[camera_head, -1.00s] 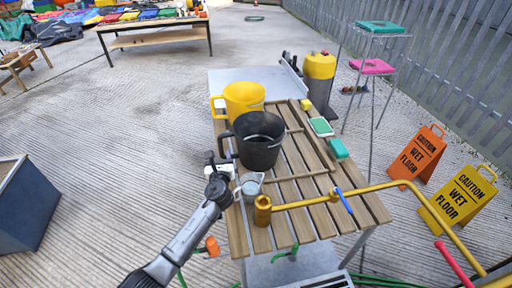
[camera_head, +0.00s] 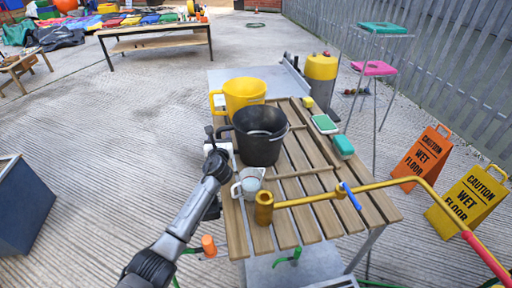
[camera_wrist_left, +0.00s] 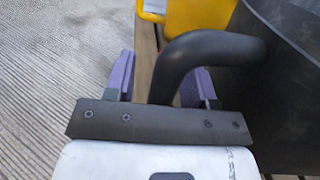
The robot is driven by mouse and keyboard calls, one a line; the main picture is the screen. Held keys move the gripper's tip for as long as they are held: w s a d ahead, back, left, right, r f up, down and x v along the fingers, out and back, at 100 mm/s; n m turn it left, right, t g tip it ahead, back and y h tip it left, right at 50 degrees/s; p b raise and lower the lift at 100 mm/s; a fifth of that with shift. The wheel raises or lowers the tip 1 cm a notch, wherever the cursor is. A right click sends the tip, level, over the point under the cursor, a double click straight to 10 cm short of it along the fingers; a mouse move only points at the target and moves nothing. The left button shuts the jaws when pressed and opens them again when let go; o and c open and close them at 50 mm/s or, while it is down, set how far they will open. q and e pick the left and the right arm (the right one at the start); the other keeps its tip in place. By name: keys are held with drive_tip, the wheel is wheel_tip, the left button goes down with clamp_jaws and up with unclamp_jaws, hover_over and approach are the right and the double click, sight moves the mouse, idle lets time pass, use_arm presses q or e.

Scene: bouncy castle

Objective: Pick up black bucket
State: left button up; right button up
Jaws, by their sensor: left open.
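The black bucket (camera_head: 260,142) stands upright on the slatted wooden table (camera_head: 285,232), just in front of a yellow bucket (camera_head: 244,92). In the left wrist view the bucket's dark wall (camera_wrist_left: 262,100) fills the right side, and its curved black handle (camera_wrist_left: 205,48) reaches between my purple fingers. My left gripper (camera_head: 216,136) is at the bucket's left side in the head view. In the left wrist view the left gripper (camera_wrist_left: 160,82) is open, with one finger on each side of the handle. I cannot tell whether they touch it. My right gripper is not in view.
A small whitish cup (camera_head: 250,182) stands near my left wrist. A brass-coloured bar (camera_head: 330,198) crosses the table's near part. A green sponge (camera_head: 343,146) and a blue pen-like item (camera_head: 351,196) lie at the right. Wet-floor signs (camera_head: 424,158) stand right of the table.

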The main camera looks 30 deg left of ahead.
use_arm(q)
drive_tip(key=shift+c, duration=0.3)
clamp_jaws()
idle(0.3)
